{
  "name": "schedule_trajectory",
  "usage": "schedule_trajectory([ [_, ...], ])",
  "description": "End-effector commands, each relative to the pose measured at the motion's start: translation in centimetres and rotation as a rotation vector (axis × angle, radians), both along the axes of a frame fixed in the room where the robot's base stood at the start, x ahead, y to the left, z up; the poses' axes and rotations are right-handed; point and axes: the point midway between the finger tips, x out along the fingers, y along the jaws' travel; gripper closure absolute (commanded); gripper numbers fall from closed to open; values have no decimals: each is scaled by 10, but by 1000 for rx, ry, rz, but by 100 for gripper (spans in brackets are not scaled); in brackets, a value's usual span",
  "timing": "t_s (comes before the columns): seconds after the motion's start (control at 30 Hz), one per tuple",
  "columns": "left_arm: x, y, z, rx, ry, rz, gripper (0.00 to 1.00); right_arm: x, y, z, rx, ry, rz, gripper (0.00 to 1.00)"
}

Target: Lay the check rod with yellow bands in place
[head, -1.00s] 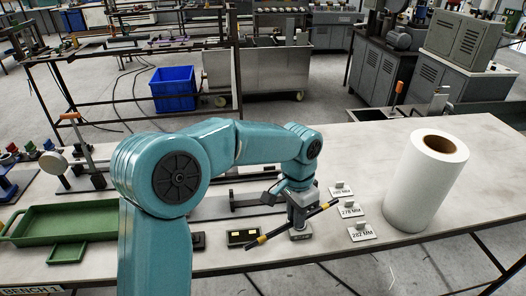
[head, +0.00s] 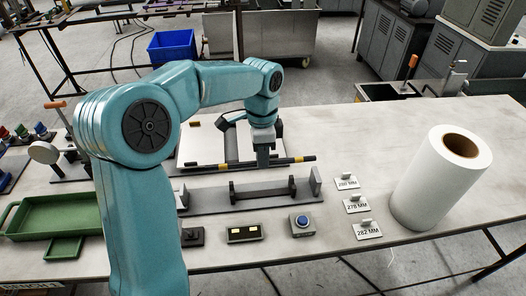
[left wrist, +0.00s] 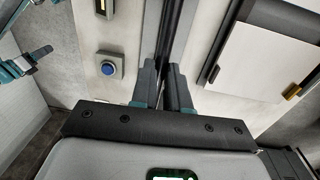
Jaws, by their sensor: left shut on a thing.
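My left gripper (head: 264,163) is shut on the check rod, a dark rod with yellow bands (head: 298,159). It holds the rod nearly level across the picture, behind and above the grey fixture (head: 205,200) with dark uprights and an end plate. The rod's left part is partly hidden behind my arm. In the left wrist view the gripper fingers (left wrist: 163,88) close around a dark lengthwise shape; I cannot clearly separate the rod from the fixture there.
A blue button box (head: 302,222) and a box with yellow windows (head: 244,233) stand in front of the fixture. Label cards (head: 356,204) and a white roll (head: 441,180) are on the right. A white board (head: 205,145) lies behind; a green tray (head: 60,205) is left.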

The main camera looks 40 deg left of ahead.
Motion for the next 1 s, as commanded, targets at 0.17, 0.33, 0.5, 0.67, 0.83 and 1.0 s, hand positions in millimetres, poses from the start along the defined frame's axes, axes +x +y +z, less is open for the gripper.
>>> schedule_trajectory([
  [0.17,-1,-2,0,3,-4,0,100,0,0,-1,0,0,0,57],
  [0.33,-2,-3,-5,13,-10,1,100,0,0,-6,0,0,0,57],
  [0.5,-3,-3,-18,12,-9,2,100,0,0,-16,0,0,0,57],
  [0.67,-2,-2,-36,12,-9,2,100,0,0,-29,0,0,0,57],
  [0.83,-2,-1,-55,12,-9,2,100,0,0,-43,0,0,0,57],
  [1.0,-1,-1,-73,12,-9,2,100,0,0,-55,0,0,0,57],
])
